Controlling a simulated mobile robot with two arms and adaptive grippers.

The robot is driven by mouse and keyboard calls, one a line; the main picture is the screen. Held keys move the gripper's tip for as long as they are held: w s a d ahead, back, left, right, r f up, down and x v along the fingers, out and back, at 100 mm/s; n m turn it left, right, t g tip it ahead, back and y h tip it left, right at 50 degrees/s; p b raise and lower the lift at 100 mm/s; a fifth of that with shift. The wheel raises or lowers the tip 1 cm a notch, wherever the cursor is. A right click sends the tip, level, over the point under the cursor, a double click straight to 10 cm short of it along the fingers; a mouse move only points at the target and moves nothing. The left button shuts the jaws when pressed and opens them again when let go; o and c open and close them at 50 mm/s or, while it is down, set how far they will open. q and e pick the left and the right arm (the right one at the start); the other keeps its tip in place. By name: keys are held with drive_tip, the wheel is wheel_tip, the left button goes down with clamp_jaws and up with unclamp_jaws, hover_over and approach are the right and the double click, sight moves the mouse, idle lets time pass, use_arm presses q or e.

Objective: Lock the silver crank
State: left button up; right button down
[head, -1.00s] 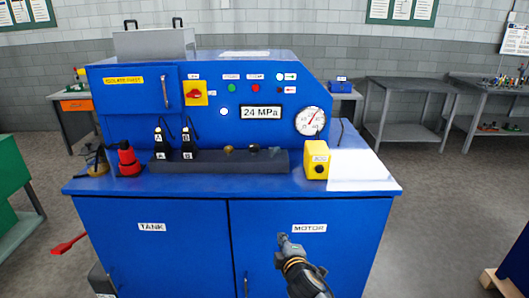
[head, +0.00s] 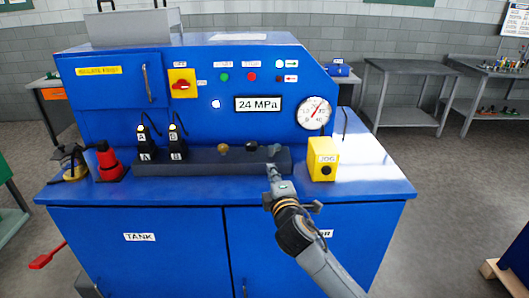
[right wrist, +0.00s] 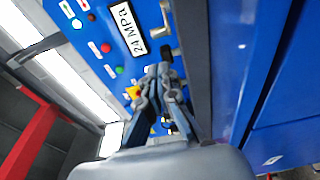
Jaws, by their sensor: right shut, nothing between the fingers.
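A small silver crank (head: 274,149) stands at the right part of the dark bar on the blue bench top. In the right wrist view a silver piece that looks like this crank (right wrist: 164,18) shows at the top, beyond my fingertips. My right gripper (head: 272,172) is shut and empty, just in front of the bar's right part and near the crank. In the right wrist view its closed fingers (right wrist: 158,70) point up the picture. Whether the fingertips touch the crank I cannot tell. My left gripper is not in view.
A dark knob (head: 251,147) and a brass knob (head: 223,149) sit left of the crank. A yellow JOG box (head: 323,160) stands close on the right. The bench top's front strip is clear.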

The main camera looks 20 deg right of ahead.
sight(265, 162)
drive_tip(key=shift+w, duration=0.15)
drive_tip(key=w, duration=0.2)
drive_tip(key=w+p, duration=0.1)
drive_tip(key=w, duration=0.1)
drive_tip(key=w+d, duration=0.1)
drive_tip(key=w, duration=0.1)
drive_tip(key=shift+w, duration=0.2)
drive_tip(key=shift+w+f+p, duration=0.1)
drive_tip(key=shift+w+p, duration=0.2)
drive_tip(key=shift+w, duration=0.75)
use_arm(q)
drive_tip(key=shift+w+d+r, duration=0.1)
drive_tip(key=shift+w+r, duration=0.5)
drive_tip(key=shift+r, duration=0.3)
use_arm(e)
drive_tip(key=shift+w+d, duration=0.15)
drive_tip(key=shift+w, duration=0.55)
drive_tip(key=shift+w+d+f, duration=0.1)
